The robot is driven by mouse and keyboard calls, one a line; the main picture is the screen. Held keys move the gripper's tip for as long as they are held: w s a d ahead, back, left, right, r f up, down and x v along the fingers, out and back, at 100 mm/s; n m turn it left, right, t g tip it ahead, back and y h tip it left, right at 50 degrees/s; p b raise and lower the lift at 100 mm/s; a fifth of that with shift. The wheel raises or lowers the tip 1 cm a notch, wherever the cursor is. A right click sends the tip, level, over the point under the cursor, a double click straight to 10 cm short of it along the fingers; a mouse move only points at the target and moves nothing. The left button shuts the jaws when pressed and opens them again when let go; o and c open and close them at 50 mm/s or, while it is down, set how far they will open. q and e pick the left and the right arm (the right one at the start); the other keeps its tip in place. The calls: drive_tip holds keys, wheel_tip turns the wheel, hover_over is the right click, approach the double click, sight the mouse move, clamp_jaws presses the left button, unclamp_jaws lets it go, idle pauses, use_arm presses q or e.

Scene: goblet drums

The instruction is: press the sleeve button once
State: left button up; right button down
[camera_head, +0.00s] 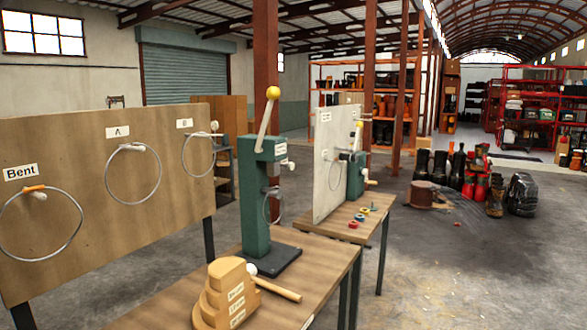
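A green press-like machine (256,205) stands on a dark base on the near wooden table. A pale lever with a yellow ball knob (273,92) rises from its top. A small white label (280,150) is on its upper side, with text too small to read. A second, smaller green machine (356,175) with a yellow-tipped lever stands on the farther table beside a white panel (332,165). I cannot make out a button marked as the sleeve button. Neither of my grippers is in view.
On the near table (325,256) are a stepped wooden block (230,290) and a mallet (282,288). A wooden board (85,240) at left holds metal rings on pegs under labels "Bent", "A" and "B". Small coloured pieces (354,225) lie on the farther table. Floor at right front is mostly clear.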

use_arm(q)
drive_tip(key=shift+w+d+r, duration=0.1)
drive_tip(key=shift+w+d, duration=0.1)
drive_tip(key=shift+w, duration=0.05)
